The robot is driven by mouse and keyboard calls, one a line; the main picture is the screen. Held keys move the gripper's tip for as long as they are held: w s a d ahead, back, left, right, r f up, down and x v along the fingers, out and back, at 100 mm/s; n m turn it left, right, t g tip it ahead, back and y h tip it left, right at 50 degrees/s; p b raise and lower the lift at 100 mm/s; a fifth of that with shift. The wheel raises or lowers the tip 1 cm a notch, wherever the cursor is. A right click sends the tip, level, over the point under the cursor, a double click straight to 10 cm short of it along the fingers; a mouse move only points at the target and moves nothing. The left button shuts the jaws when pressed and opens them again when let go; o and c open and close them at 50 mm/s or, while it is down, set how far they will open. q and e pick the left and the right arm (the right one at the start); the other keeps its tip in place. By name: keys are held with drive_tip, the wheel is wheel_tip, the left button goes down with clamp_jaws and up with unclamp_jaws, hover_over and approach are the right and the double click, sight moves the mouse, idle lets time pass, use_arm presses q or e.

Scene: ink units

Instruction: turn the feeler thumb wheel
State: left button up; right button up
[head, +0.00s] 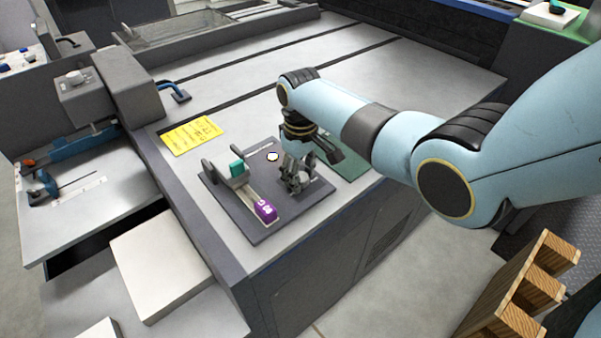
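A dark flat plate (226,206) lies on the grey machine top. It carries a grey rail-like fixture (215,176) with a teal block (237,169) on it and a purple block (265,211) with white marks at its front end. A small white round piece (272,156) sits near the plate's back edge. I cannot tell which of these is the feeler thumb wheel. My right gripper (298,185) points down over the plate's right side, right of the purple block. Its fingers are small and dark, and their opening is unclear. My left gripper is out of view.
A yellow note (192,136) lies left of the plate, and a green mat (348,164) lies partly behind my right arm. A grey housing with a blue handle (174,91) stands at the left. Wooden slats (527,290) stand at lower right. The machine top behind is mostly clear.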

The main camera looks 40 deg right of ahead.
drive_tip(key=c, duration=0.7)
drive_tip(key=shift+o, duration=0.2)
drive_tip(key=shift+r+m+p, duration=0.25)
drive_tip(key=shift+m+p, duration=0.65)
drive_tip(key=shift+p, duration=0.05)
drive_tip(key=shift+f+m+p, duration=0.1)
drive_tip(key=shift+m+p, duration=0.3)
drive_tip(key=shift+m, duration=0.5)
drive_tip(key=shift+f+m, duration=0.15)
drive_tip(key=shift+m, duration=0.15)
drive_tip(key=o, duration=1.1)
drive_tip(key=shift+o, duration=0.2)
